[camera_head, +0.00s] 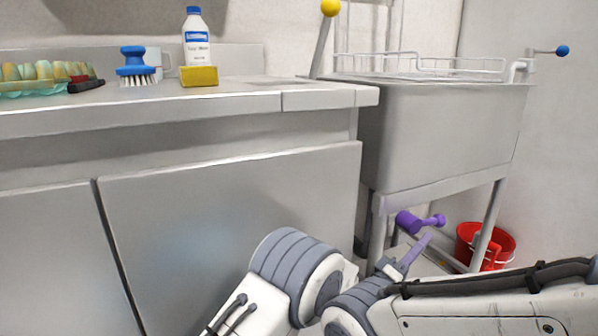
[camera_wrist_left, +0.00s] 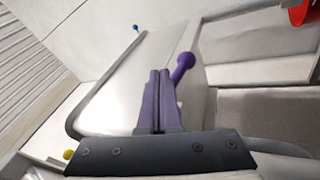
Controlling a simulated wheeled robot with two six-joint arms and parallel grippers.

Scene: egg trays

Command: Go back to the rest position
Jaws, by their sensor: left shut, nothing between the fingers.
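My left gripper (camera_head: 417,250) shows in the head view low at the right, in front of the sink stand's legs. Its purple fingers also show in the left wrist view (camera_wrist_left: 158,98). They lie side by side, shut, with nothing between them. A purple rounded object (camera_head: 412,222) is just beyond the fingers; its ball end also shows in the left wrist view (camera_wrist_left: 184,62). I cannot tell whether it touches the gripper. My right gripper is not in view.
A grey counter (camera_head: 230,100) holds an egg tray (camera_head: 40,88), a blue brush (camera_head: 134,62), a white bottle (camera_head: 197,40) and a yellow sponge (camera_head: 198,76). A metal sink (camera_head: 440,130) stands at the right. A red bucket (camera_head: 472,240) is on the floor behind its legs.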

